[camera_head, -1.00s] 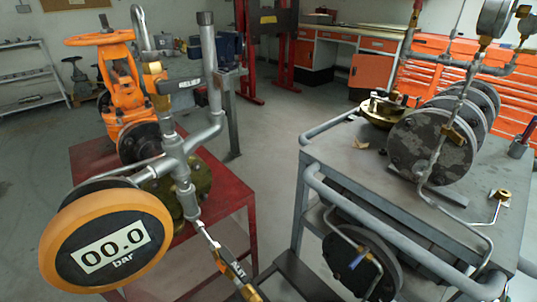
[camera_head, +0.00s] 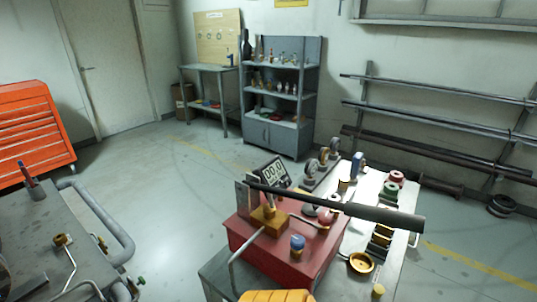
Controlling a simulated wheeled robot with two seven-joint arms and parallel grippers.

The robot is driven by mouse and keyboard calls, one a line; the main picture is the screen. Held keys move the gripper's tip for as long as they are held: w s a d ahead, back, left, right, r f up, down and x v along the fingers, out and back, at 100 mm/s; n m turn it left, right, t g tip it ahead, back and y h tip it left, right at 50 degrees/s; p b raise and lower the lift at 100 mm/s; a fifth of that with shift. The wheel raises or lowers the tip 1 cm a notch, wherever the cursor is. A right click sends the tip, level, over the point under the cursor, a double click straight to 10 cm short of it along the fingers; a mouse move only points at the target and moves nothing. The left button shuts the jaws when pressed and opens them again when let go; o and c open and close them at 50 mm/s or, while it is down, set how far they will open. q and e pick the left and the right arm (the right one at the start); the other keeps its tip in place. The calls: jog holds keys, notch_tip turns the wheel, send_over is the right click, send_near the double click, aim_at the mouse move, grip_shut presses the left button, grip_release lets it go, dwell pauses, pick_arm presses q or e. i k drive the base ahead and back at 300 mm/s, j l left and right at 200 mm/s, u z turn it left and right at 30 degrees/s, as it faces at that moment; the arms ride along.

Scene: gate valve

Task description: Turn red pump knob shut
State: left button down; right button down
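A red box-shaped pump (camera_head: 262,250) stands on a bench at the lower centre. A blue knob (camera_head: 297,242) is on the front part of the pump, next to a brass block (camera_head: 268,222). A black display (camera_head: 272,170) reading about 00.0 stands behind. I cannot tell how far the red knob is turned. Neither of my grippers is in view.
A grey cart (camera_head: 40,235) with pipes is at the left, with open floor (camera_head: 165,215) between it and the pump bench. Several small parts and a brass dish (camera_head: 361,263) lie right of the pump. An orange rounded object (camera_head: 275,296) is cut off at the bottom edge.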

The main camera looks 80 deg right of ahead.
aim_at(324, 219)
jog(key=j+z, duration=0.1)
jog(key=z, duration=1.55)
jog(key=l+z, duration=0.1)
jog(key=z, duration=1.25)
jog(key=l+u, duration=0.15)
